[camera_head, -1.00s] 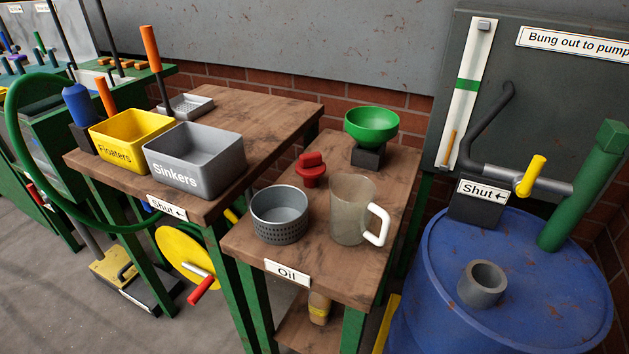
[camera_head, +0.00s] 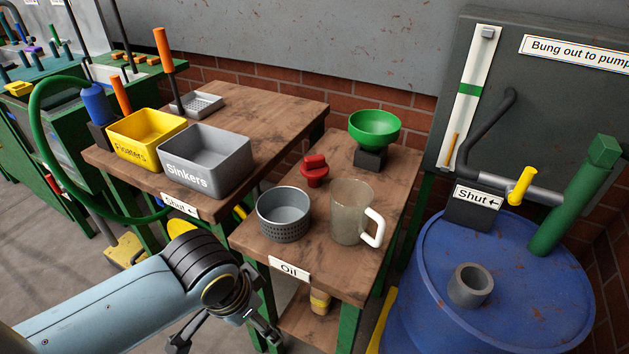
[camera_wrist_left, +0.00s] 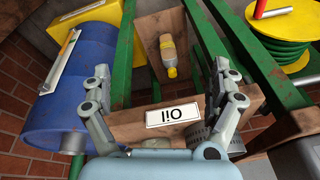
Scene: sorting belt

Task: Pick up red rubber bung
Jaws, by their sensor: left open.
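The red rubber bung (camera_head: 314,171) stands on the small wooden table, behind the grey perforated cup and left of the green funnel in the head view. My left gripper (camera_head: 262,335) is low in front of that table, below its top and well away from the bung. In the left wrist view my left gripper (camera_wrist_left: 160,88) has its two fingers spread wide with nothing between them touching. The bung does not show in the left wrist view. My right gripper is not in view.
On the small table (camera_head: 330,265) stand a grey perforated cup (camera_head: 284,222), a clear jug (camera_head: 347,218) and a green funnel (camera_head: 374,128). A blue drum (camera_head: 430,290) stands right. A bottle (camera_wrist_left: 168,55) sits on the lower shelf. Yellow (camera_head: 140,135) and grey (camera_head: 205,165) bins stand left.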

